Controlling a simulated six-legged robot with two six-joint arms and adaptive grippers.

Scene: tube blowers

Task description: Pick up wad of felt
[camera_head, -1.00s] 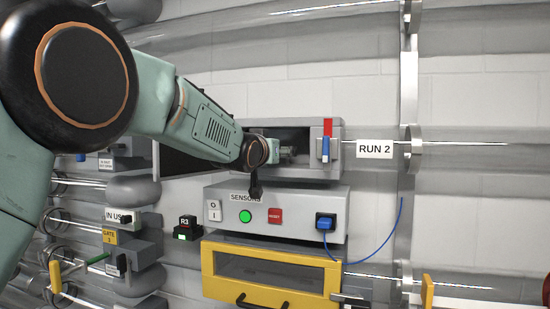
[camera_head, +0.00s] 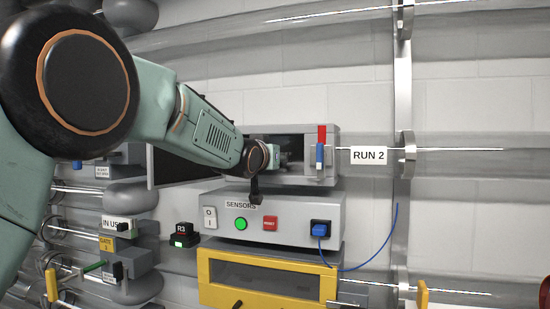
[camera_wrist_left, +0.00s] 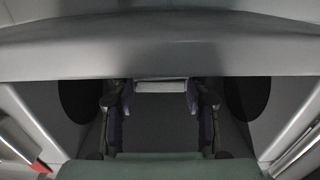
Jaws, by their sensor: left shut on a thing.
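My left arm reaches in from the left to an open grey box (camera_head: 330,174) on the pipe wall. My left gripper (camera_head: 284,156) is inside the box's dark opening, partly hidden by my wrist. In the left wrist view, the gripper's two fingers (camera_wrist_left: 160,88) stand apart on either side of a small pale piece (camera_wrist_left: 160,87), which seems to be the wad of felt. The gripper is shut on it. The piece is dim and its full shape cannot be made out. My right gripper is not in view.
The box's dark door (camera_head: 172,167) hangs open to the left. Below are the SENSORS panel (camera_head: 285,212) with buttons and a blue plug (camera_head: 319,229), then a yellow-framed drawer (camera_head: 212,283). A RUN 2 label (camera_head: 369,155) is to the right.

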